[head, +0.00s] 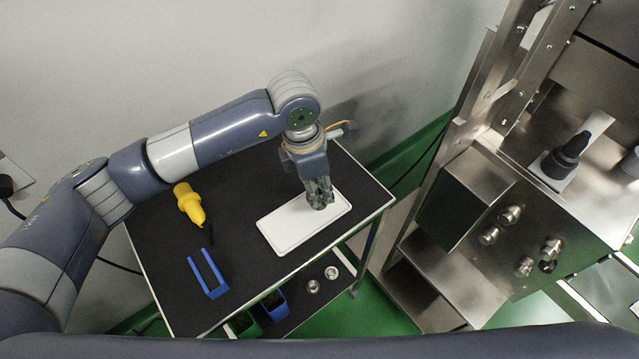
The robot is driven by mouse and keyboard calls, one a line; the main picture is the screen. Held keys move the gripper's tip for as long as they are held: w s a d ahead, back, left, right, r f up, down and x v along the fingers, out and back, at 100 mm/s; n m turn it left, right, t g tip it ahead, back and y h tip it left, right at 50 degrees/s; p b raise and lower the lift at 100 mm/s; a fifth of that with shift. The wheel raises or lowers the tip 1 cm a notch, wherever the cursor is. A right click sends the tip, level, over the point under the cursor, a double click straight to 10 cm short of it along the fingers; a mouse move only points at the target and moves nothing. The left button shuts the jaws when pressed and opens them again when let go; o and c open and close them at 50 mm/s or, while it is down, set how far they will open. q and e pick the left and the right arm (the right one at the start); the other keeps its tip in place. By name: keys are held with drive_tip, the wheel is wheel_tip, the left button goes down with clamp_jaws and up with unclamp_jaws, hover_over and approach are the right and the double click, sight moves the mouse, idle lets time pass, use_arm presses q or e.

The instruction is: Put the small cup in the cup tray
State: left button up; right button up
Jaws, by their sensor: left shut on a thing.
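The white cup tray (279,238) lies flat on the black top of a cart. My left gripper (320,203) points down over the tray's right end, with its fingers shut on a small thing. That thing looks like the small cup, but the fingers hide nearly all of it. I cannot tell whether it touches the tray. The rest of the tray looks empty. My right gripper is out of view.
A yellow tool (188,203) and a blue fork-shaped holder (215,291) lie on the cart top (165,265) left of the tray. Small metal cups (313,286) and bins stand on the lower shelf. A steel machine (500,225) stands at the right.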

sight(320, 191)
use_arm(q)
drive_tip(key=shift+w+d, duration=0.1)
drive_tip(key=shift+w, duration=0.65)
drive_tip(key=shift+w+f+p, duration=0.1)
drive_tip(key=shift+f+p, duration=0.1)
drive_tip(key=shift+p, duration=0.2)
wheel_tip(320, 191, down, 3)
drive_tip(key=shift+r+p, duration=0.2)
drive_tip(key=shift+p, duration=0.5)
drive_tip(key=shift+f, duration=0.25)
drive_tip(key=shift+f+b, duration=0.3)
drive_tip(key=shift+b, duration=0.05)
drive_tip(key=o, duration=1.1)
drive_tip(key=shift+r, duration=0.1)
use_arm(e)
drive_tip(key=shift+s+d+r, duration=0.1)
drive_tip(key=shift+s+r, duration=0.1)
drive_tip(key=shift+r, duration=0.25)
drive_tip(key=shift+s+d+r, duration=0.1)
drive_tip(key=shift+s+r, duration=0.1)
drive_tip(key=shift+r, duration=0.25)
